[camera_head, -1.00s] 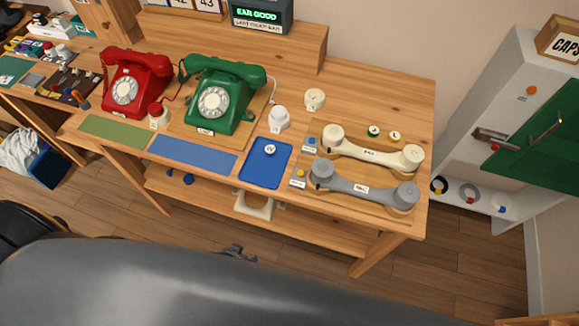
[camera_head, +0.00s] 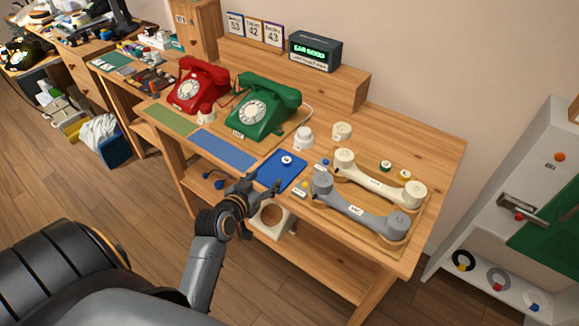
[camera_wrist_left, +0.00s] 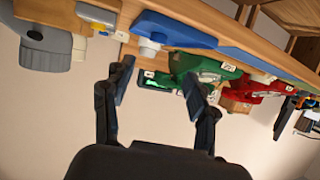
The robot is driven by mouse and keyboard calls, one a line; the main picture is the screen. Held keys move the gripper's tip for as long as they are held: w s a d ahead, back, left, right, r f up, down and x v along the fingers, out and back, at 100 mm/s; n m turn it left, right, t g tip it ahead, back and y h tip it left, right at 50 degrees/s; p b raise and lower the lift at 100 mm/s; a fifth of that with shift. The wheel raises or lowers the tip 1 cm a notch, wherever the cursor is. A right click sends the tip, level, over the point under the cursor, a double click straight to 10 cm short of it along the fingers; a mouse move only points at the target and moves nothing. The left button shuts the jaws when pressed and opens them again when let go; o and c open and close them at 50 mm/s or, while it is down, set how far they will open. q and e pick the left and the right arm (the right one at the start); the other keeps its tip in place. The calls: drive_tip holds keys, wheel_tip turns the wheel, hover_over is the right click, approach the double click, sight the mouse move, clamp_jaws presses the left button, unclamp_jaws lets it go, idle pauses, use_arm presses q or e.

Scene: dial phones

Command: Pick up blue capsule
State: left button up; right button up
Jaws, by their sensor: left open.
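A small blue piece (camera_head: 325,162), probably the blue capsule, lies on the table near the left end of the cream handset (camera_head: 378,181). It is too small to make out its shape. My left gripper (camera_head: 266,183) is open and empty at the table's front edge, by the front of the blue tray (camera_head: 291,174), left of and nearer than the blue piece. In the left wrist view my left gripper (camera_wrist_left: 157,72) shows two spread fingers with nothing between them. The blue tray (camera_wrist_left: 178,29) shows above them, upside down, with a white round piece. My right gripper is not in view.
A grey handset (camera_head: 358,210) lies right of the gripper. A small yellow piece (camera_head: 303,188) lies near its left end. A green phone (camera_head: 262,105) and a red phone (camera_head: 198,85) stand farther left. A white cup-like piece (camera_head: 303,138) stands behind the tray.

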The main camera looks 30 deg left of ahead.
use_arm(q)
approach(285, 161)
drive_tip(key=shift+f+x, duration=0.2)
drive_tip(key=shift+x, duration=4)
drive_tip(key=shift+d+r, duration=0.1)
drive_tip(key=shift+c, duration=0.2)
drive_tip(key=c, duration=1.1)
drive_tip(key=shift+r, duration=0.1)
drive_tip(key=shift+c, duration=0.3)
